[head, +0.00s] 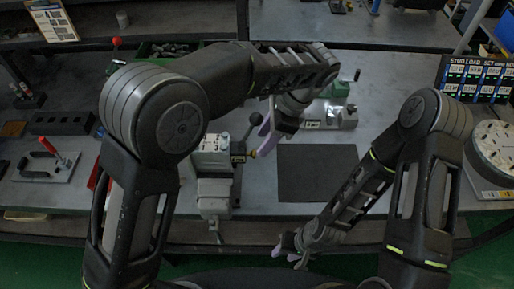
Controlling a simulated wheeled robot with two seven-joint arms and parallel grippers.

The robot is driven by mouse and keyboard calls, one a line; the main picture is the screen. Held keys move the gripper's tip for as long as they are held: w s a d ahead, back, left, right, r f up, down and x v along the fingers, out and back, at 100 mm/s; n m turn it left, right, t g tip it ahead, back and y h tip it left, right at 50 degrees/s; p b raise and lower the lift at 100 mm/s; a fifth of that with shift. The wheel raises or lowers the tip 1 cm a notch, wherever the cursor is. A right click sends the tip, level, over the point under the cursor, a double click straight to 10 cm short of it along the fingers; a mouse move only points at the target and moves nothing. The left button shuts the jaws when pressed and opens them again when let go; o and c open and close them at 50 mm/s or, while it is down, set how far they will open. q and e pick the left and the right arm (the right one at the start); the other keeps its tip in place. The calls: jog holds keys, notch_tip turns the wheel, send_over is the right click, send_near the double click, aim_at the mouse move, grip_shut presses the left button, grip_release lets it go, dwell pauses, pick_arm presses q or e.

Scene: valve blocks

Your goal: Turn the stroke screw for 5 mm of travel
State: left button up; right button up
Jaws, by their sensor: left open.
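A pale grey valve block (211,158) stands on the bench left of centre, with a dark plate and a yellow label on its right side. A black-knobbed lever (254,120) rises at its right. A small yellow-tipped part (252,153) sticks out of its right side; I cannot tell whether it is the stroke screw. Contact cannot be made out. My right gripper (288,246) hangs low in front of the bench, away from the block; its finger gap is unclear.
A dark mat (317,173) lies clear right of the block. Behind it stand green and grey fixtures (342,116). A red-handled clamp (60,160) is at left. A round dial (493,147) and a display board (478,78) are at right.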

aim_at(251, 154)
pick_arm(q)
jog(key=shift+x, duration=2.65)
jog(key=shift+c, duration=0.4)
grip_shut()
